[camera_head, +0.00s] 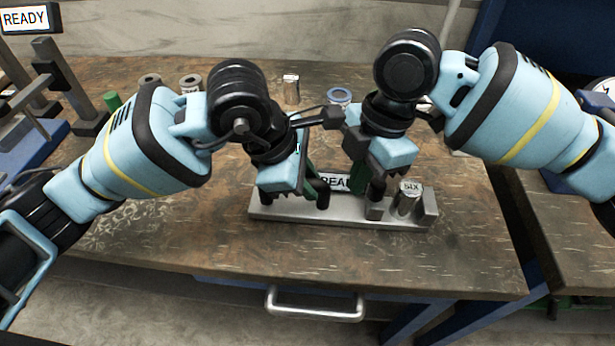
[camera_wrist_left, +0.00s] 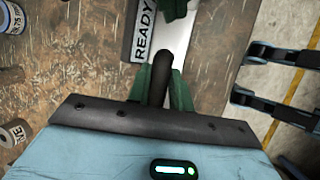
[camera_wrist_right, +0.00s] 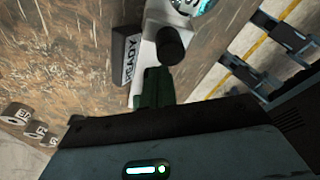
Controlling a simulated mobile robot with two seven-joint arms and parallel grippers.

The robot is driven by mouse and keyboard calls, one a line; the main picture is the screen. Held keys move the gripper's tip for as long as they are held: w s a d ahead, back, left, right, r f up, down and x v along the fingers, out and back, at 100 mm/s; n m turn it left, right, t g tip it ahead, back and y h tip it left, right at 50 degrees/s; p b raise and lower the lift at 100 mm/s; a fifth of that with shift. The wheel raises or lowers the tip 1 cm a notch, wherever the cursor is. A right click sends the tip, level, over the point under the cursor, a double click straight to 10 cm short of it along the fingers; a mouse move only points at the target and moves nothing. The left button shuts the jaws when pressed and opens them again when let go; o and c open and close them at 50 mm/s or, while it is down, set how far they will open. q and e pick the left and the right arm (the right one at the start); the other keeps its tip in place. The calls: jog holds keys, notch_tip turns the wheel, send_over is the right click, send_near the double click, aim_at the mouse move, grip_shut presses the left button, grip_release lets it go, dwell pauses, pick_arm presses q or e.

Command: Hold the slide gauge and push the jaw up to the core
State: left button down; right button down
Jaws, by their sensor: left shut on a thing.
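The slide gauge (camera_head: 335,217) is a grey metal bar lying along the front of the bench. The core (camera_head: 407,199), a metal cylinder marked SIX, stands near its right end, beside the end block (camera_head: 430,205). The jaw (camera_head: 375,209), a small metal block with a black post, stands just left of the core with a narrow gap showing. My left gripper (camera_head: 307,187) is shut on the gauge's black handle (camera_wrist_left: 161,77), at the left part of the bar. My right gripper (camera_wrist_right: 155,88) has its green fingers together, beside the jaw's black post (camera_wrist_right: 170,45); contact is unclear.
A READY sign (camera_head: 334,182) stands behind the gauge. Several small cylinders, including a metal one (camera_head: 291,89) and a blue-ringed one (camera_head: 339,97), stand farther back. A blue stand (camera_head: 40,140) is at the left. The bench's front strip is clear above a drawer handle (camera_head: 315,305).

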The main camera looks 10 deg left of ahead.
aim_at(377, 181)
pick_arm(q)
jog(key=shift+r, duration=0.1)
pick_arm(e)
jog(key=shift+f, duration=0.7)
jog(key=shift+d, duration=0.2)
dwell(1.4)
jog(key=shift+d, duration=1.05)
jog(key=shift+w+d, duration=0.1)
jog(key=shift+d, duration=0.2)
jog(key=shift+a, duration=0.1)
dwell(0.3)
jog(key=shift+a, duration=1.05)
